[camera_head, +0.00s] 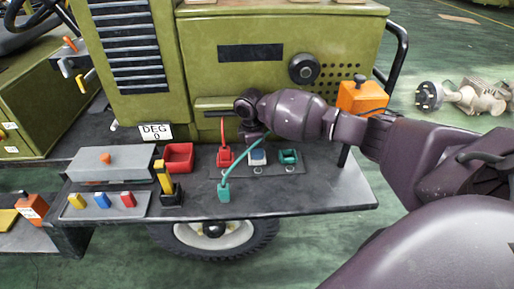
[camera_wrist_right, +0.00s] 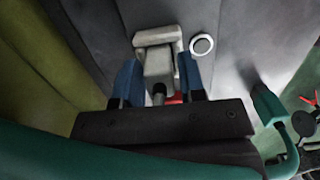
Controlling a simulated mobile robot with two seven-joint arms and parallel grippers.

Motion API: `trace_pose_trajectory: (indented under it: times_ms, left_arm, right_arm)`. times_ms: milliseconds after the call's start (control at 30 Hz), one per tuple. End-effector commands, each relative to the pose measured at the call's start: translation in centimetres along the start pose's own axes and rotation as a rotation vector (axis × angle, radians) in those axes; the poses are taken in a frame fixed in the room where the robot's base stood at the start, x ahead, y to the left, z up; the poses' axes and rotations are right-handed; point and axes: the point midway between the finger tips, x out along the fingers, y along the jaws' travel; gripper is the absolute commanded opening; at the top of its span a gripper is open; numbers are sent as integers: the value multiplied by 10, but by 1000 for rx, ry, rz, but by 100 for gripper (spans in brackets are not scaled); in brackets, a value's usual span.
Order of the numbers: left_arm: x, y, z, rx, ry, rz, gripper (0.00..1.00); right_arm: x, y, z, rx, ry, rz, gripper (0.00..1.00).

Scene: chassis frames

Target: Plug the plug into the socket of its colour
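My right gripper (camera_head: 257,148) reaches down to the middle, pale grey socket (camera_head: 258,164) on the shelf. In the right wrist view its two blue fingers (camera_wrist_right: 160,80) close on a pale grey plug (camera_wrist_right: 158,62), at the grey socket; how deep the plug sits I cannot tell. A red plug (camera_head: 225,157) with a red cable stands at the red socket to the left. A teal plug (camera_head: 224,192) stands at the shelf's front, apart from the teal socket (camera_head: 288,157) on the right. It also shows in the right wrist view (camera_wrist_right: 268,104). My left gripper is not in view.
The teal cable (camera_head: 243,158) arcs up close by my right gripper. A red bin (camera_head: 178,157), a yellow-and-black lever (camera_head: 166,183) and a grey tray with coloured pieces (camera_head: 104,206) stand left. An orange box (camera_head: 361,97) stands behind my arm. The shelf's right front (camera_head: 335,190) is clear.

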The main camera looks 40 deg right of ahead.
Motion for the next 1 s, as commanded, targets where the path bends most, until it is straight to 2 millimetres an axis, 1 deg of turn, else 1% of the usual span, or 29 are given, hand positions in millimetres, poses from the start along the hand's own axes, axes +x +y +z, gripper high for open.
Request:
trace_pose_trajectory:
  times_ms: [33, 67, 100, 333, 467, 567, 733, 900, 1000]
  left_arm:
    - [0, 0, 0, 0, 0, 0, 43]
    - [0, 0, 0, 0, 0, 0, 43]
    - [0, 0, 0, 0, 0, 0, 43]
    - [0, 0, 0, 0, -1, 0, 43]
    - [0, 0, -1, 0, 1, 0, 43]
    - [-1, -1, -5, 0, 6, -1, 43]
    - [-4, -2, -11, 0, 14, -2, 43]
    - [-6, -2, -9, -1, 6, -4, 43]
    - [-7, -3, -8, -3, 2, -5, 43]
  right_arm:
    - [0, 0, 0, 0, 0, 0, 45]
    - [0, 0, 0, 0, 0, 0, 49]
    - [0, 0, 0, 0, 0, 0, 50]
    - [0, 0, 0, 0, 0, 0, 50]
    - [-8, 0, 1, 0, 0, 1, 50]
    - [-21, 1, 1, 1, 1, 3, 50]
    - [-55, 1, 0, -1, 4, 5, 50]
    - [-87, 0, 1, 0, 2, 4, 50]
    - [-103, 0, 0, 0, 2, 3, 50]
